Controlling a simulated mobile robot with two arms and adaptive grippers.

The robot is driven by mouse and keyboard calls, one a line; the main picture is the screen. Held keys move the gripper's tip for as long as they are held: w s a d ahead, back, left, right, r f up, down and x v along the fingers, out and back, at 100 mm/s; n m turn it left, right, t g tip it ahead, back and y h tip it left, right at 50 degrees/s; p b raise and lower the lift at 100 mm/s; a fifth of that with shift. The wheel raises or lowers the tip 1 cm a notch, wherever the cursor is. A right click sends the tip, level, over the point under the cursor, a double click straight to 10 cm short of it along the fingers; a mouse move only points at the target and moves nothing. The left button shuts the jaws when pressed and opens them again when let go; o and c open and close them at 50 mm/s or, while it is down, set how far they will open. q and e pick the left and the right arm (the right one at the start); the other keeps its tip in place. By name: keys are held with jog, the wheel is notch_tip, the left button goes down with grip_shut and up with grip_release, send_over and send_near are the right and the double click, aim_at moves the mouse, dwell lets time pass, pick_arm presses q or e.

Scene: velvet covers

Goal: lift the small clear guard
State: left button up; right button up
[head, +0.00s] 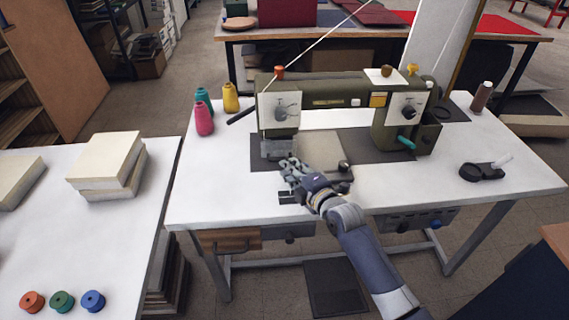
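The small clear guard (279,146) appears as a pale, see-through piece below the left head of the olive-green sewing machine (330,90). It is small, and its edges are hard to make out. My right gripper (286,168) is just in front of and below the guard, over the machine bed, with its fingers pointing toward it. The gripper hides part of the bed. Whether the fingers touch the guard or are spread cannot be made out. My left gripper is not in view.
Pink (204,119), teal and yellow thread cones stand left of the machine on the white table (215,190). A black round object (481,171) lies at the right. Stacked pale blocks (105,160) and several coloured spools are on the left table. The white table's front left is clear.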

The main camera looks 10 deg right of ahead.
aim_at(279, 153)
jog(key=x, duration=0.3)
jog(key=shift+w+a, duration=0.1)
jog(key=shift+w, duration=0.1)
jog(key=shift+w+f, duration=0.1)
jog(key=shift+w, duration=0.05)
jog(key=shift+c, duration=0.6)
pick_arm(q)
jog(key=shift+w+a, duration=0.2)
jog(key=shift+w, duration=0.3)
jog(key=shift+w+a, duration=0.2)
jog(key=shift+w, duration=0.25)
pick_arm(e)
grip_shut()
